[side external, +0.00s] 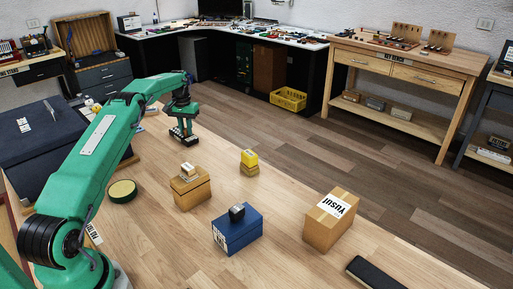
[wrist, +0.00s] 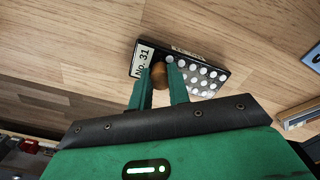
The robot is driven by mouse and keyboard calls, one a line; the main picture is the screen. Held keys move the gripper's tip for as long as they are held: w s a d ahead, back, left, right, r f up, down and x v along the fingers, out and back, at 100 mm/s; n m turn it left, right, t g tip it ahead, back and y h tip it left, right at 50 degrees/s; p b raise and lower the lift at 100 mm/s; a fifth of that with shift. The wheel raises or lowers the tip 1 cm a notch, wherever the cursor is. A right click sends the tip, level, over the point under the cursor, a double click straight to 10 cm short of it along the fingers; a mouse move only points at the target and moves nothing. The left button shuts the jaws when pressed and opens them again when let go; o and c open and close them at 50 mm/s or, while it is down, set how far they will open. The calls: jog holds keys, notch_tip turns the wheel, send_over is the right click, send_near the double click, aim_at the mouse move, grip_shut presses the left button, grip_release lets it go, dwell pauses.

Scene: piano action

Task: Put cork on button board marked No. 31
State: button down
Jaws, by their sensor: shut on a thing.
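The dark button board (wrist: 199,66) lies on the wooden table, with rows of white buttons and a white label reading "No. 31" at its left end. It also shows small and dark under my gripper in the side view (side external: 184,141). My gripper (wrist: 161,82) is shut on a brown cork (wrist: 160,70), which sits between the fingertips over the label end of the board. The fingers hide part of the cork and board. I cannot tell whether the cork touches the board. In the side view, my gripper (side external: 183,128) is right above the board.
On the table (side external: 285,205) stand a wooden box (side external: 190,194), a yellow-topped block (side external: 249,166), a blue box (side external: 237,232) with a dark item on top, and a carton marked "YUSUF" (side external: 325,225). A round tin (side external: 122,191) lies by my arm. Bare table surrounds the board.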

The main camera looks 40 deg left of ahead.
jog(key=c, duration=1.3)
grip_release()
jog(key=shift+r, duration=0.1)
jog(key=shift+r, duration=3.8)
